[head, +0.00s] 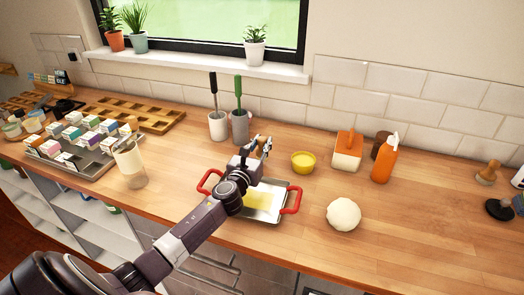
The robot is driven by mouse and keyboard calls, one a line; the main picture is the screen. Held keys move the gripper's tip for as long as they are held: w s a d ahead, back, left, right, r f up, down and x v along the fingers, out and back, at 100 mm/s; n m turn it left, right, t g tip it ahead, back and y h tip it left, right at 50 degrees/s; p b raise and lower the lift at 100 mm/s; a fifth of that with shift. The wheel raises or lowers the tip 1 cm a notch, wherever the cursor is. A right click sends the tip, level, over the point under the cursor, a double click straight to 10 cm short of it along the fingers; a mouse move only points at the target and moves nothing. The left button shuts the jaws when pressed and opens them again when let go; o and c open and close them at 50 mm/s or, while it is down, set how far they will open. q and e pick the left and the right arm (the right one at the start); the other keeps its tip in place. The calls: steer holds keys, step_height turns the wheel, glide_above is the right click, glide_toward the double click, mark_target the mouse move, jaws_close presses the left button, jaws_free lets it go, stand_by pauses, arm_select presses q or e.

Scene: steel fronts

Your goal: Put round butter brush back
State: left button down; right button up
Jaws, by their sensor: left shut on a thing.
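My left gripper (262,147) is above the back of a metal tray with red handles (272,213), just left of a small yellow bowl (303,158). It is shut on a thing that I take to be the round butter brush. The gripper hides most of that thing, so its shape and tilt cannot be told. The tray stands on the wooden counter with a yellow patch in it. A white pot (217,126) and a grey pot (240,128) stand behind, one with a black-handled tool and one with a green-handled tool. My right gripper is not in view.
A dough ball (343,214), an orange bottle (384,165) and an orange-and-cream box (347,155) stand right of the tray. A glass jar (130,165) and a tray of small cartons (85,160) are left. The right front counter (420,250) is clear.

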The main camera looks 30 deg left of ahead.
arm_select(q)
step_height(320, 180, down, 2)
steer(key=shift+f, duration=0.1)
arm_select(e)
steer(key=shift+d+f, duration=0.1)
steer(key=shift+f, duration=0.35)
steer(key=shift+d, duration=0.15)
arm_select(q)
steer(key=shift+b, duration=0.35)
steer(key=c, duration=1.7)
jaws_free()
steer(key=shift+f, duration=0.1)
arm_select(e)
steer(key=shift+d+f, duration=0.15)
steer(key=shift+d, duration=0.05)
